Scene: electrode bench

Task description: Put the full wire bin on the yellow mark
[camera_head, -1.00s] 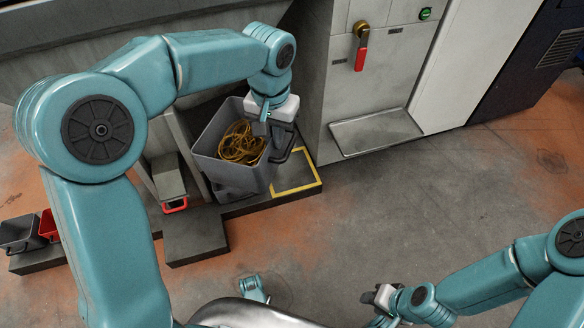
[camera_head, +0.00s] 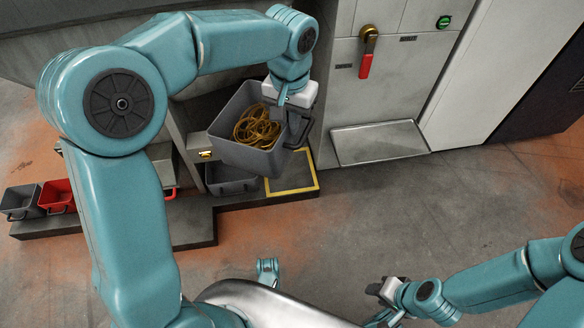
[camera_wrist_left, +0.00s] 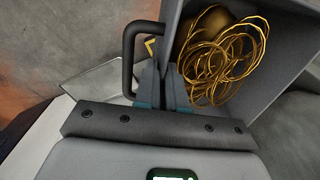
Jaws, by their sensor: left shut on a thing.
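The full wire bin (camera_head: 236,152) is a grey bin with coils of brass-coloured wire (camera_head: 256,127) inside. My left gripper (camera_head: 291,112) is shut on its right side, by the dark handle, and holds it up, tilted a little. In the left wrist view the fingers (camera_wrist_left: 163,88) grip the bin's edge between the handle (camera_wrist_left: 128,60) and the wire (camera_wrist_left: 222,60). The yellow mark (camera_head: 292,188) is a square outline on the dark ledge, below and right of the bin; the bin hides its upper left part. My right gripper (camera_head: 386,290) is at the lower right, apart from everything; its jaws are too small to read.
Another grey bin (camera_head: 232,186) stands on the ledge just left of the mark, under the held bin. A red bin (camera_head: 57,196) and a grey bin (camera_head: 20,202) stand at the far left. A metal tray (camera_head: 380,143) and a red-handled lever (camera_head: 366,62) are on the right.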

